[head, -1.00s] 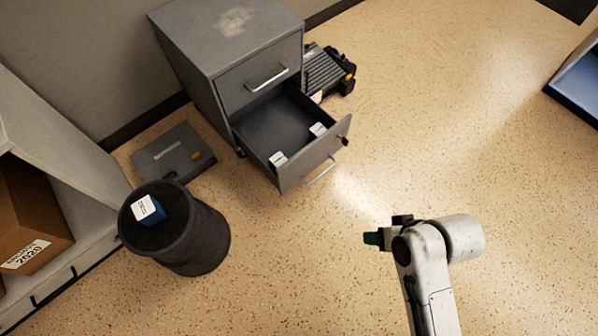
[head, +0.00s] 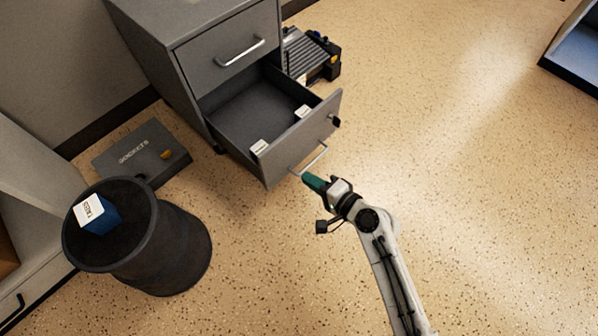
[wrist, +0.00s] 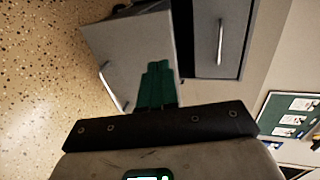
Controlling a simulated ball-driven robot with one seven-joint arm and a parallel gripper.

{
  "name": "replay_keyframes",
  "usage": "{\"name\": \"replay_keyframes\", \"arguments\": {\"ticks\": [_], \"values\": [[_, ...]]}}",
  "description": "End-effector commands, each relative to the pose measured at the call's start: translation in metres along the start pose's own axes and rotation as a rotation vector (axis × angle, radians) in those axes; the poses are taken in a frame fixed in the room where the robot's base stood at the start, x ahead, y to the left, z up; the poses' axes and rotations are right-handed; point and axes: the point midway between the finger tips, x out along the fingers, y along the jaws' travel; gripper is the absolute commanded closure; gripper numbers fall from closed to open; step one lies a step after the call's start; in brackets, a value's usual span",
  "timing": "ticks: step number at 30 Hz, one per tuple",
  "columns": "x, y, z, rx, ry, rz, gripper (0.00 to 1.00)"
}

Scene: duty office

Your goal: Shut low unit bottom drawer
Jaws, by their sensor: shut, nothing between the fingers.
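The low unit (head: 215,30) is a grey metal cabinet at the top of the head view. Its bottom drawer (head: 300,140) is pulled well out, with two small white-labelled items (head: 259,147) inside near the front. The drawer has a silver bar handle (head: 314,160). My gripper (head: 313,181) has green fingers, shut and empty, at the drawer front just below the handle. In the wrist view the fingers (wrist: 157,84) overlap the drawer front (wrist: 115,50); I cannot tell whether they touch it. The top drawer (head: 235,55) is closed.
A flat grey case (head: 145,155) lies on the floor by the wall. A dark machine (head: 312,55) is beside the unit.

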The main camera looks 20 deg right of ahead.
Motion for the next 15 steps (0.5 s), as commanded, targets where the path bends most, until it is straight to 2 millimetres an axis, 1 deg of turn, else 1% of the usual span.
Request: {"name": "replay_keyframes", "arguments": {"ticks": [13,15], "values": [[0.085,0.002,0.001,-0.007,-0.004,0.001,1.0],[0.097,0.0,0.001,-0.007,-0.003,0.0,1.0]]}}
